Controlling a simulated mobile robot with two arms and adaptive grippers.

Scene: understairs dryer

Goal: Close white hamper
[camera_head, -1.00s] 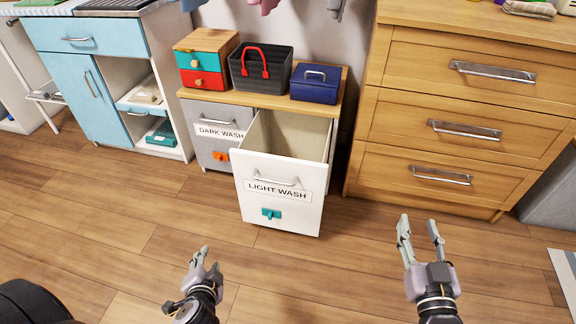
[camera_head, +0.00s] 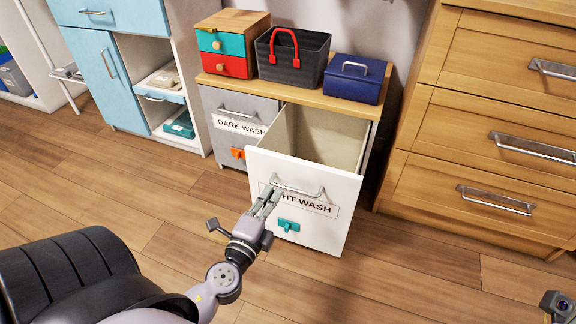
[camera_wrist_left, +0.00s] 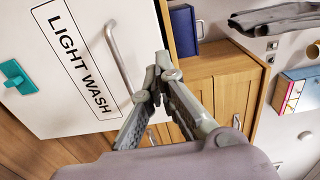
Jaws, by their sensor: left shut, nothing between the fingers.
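The white hamper (camera_head: 262,185) labelled "LIGHT WASH" stands pulled out from the cabinet, its inside showing empty. It has a metal bar handle (camera_head: 298,188) and a teal clip (camera_head: 289,225) on its front. My left gripper (camera_head: 271,192) is shut and empty, its fingertips at the front panel just below the left part of the handle. In the left wrist view the shut fingertips (camera_wrist_left: 157,84) are beside the handle (camera_wrist_left: 122,58) and the panel's edge; contact is not clear. Of my right arm only a small part shows at the lower right corner; its fingers are not visible.
The grey "DARK WASH" hamper (camera_head: 232,125) is shut beside it. A small drawer box (camera_head: 228,45), a black basket (camera_head: 292,58) and a blue box (camera_head: 354,78) stand on the cabinet top. A wooden drawer unit (camera_head: 490,130) is at the right. The floor in front is clear.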

